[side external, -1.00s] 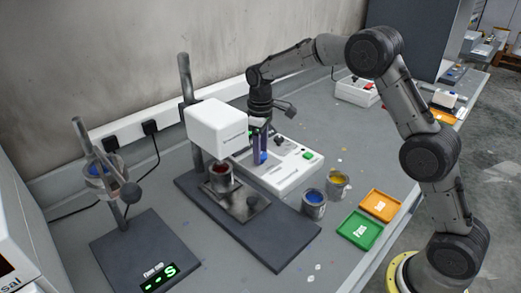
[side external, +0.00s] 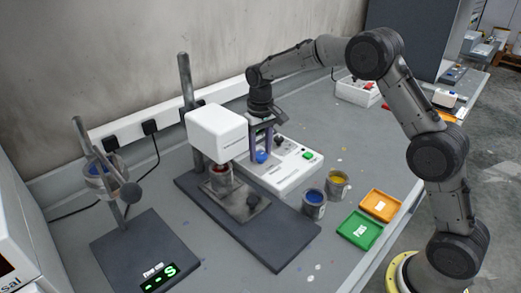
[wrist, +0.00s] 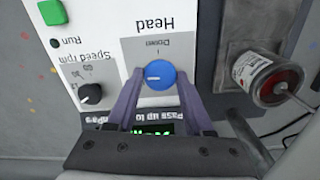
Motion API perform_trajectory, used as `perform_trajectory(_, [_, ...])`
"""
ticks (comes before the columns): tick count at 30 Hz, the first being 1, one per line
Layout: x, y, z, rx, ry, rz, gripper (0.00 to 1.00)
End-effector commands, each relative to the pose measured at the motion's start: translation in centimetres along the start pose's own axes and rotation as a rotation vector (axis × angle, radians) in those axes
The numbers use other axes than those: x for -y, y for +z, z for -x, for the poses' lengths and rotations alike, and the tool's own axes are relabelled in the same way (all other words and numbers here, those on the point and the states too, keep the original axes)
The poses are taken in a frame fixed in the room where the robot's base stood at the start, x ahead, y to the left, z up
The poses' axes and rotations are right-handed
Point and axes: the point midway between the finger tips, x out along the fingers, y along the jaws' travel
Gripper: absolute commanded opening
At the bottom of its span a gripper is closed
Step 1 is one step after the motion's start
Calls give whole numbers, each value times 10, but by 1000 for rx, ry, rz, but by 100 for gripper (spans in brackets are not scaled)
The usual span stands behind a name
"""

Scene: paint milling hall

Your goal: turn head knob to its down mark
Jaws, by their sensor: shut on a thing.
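The blue head knob (wrist: 159,75) sits on the white control panel (wrist: 115,20), under the word "Head", upside down in the wrist view. Its white pointer line lies sideways, toward the left of that picture. The "Down" mark is above the knob there, so the line is not on it. My gripper (wrist: 157,82) is shut on the knob, one finger on each side. In the side view my gripper (side external: 262,152) reaches down onto the knob (side external: 261,157). The white mixer head (side external: 215,130) stands over a can with red paint (side external: 222,180).
A black speed knob (wrist: 90,94) and a green button (wrist: 52,12) share the panel. Blue (side external: 314,205) and yellow (side external: 338,185) paint cans and green (side external: 361,230) and orange (side external: 380,206) trays stand right. A scale (side external: 145,255) stands front left.

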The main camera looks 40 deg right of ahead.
Motion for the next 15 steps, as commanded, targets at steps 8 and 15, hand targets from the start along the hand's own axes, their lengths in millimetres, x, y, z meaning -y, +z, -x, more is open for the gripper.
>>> perform_trajectory(8, [0,-1,2,-4,-1,-263,0])
perform_trajectory(15, [0,-1,2,-5,-2,-487,0])
